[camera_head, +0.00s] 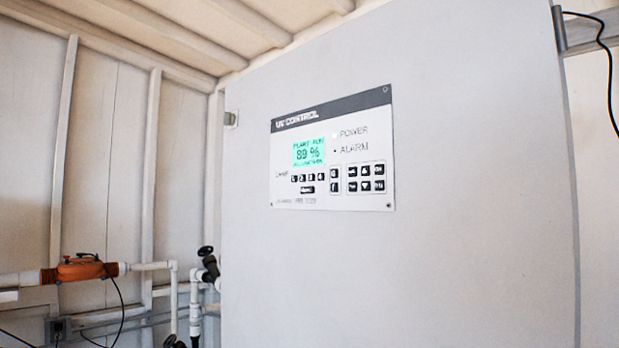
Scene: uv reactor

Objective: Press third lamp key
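The UV control panel (333,155) is a white plate with a dark header, mounted on the front of a large grey cabinet. Its green display (309,151) reads 89 %, with smaller text above and below. A row of small black lamp keys sits below the display, beside a small label. The third lamp key (310,178) is the third from the left in that row. A single wider dark key (307,190) lies under the row. Neither of my grippers is in view.
The cabinet door (470,200) is flat and clear around the panel. More black keys (365,178) sit at the panel's right. White pipes with an orange fitting (82,268) and black valves (208,265) stand at the left. A black cable (608,70) hangs at the upper right.

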